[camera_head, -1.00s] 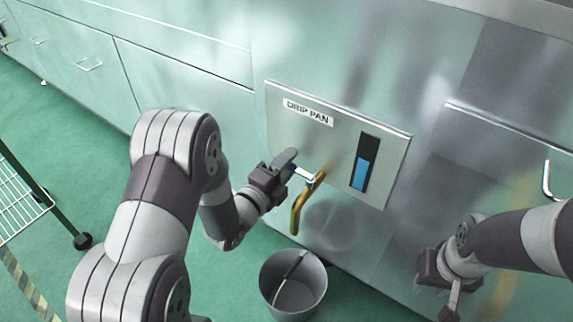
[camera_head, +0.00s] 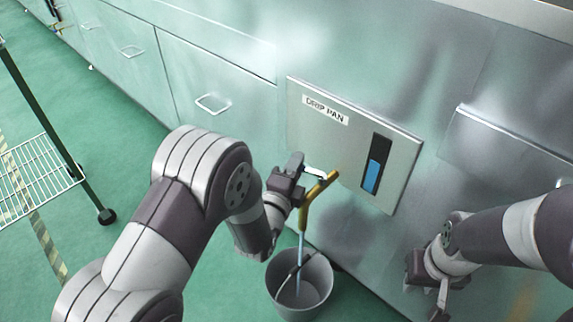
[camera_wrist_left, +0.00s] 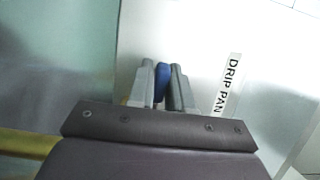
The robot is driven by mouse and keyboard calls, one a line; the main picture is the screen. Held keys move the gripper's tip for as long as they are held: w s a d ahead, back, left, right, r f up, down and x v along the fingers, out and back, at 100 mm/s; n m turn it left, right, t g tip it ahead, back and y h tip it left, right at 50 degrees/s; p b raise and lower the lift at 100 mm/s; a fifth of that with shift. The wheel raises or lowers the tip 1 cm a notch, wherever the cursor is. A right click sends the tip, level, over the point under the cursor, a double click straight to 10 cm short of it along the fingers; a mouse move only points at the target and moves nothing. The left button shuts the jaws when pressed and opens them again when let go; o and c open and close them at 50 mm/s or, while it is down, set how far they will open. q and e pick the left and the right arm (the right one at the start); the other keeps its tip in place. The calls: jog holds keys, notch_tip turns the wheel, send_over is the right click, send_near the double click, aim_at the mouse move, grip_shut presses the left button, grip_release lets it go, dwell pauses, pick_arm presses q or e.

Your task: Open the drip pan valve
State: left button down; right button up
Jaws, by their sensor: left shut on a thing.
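The drip pan panel (camera_head: 345,150) is a pale metal plate with a "DRIP PAN" label and a black level gauge partly filled with blue. A brass spout (camera_head: 318,200) sticks out below it, and a stream of liquid runs from it into a grey bucket (camera_head: 300,287) on the floor. My left gripper (camera_head: 305,172) is at the valve beside the spout; in the left wrist view its fingers are shut on the blue valve handle (camera_wrist_left: 162,82). My right gripper (camera_head: 436,290) hangs at the lower right, away from the valve; its jaws are too small to judge.
A wire rack (camera_head: 38,178) on a dark wheeled post stands at the left. Cabinet fronts with handles (camera_head: 213,104) line the back. Green floor is clear between the rack and my left arm.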

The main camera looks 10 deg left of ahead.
pick_arm(q)
jog(key=shift+s+y, duration=0.15)
jog(key=shift+y, duration=0.25)
jog(key=c, duration=1.1)
grip_release()
jog(key=s, duration=0.4)
jog(key=s+a+p, duration=0.1)
jog(key=s, duration=0.7)
jog(key=shift+a+p, duration=0.35)
jog(key=shift+a, duration=0.05)
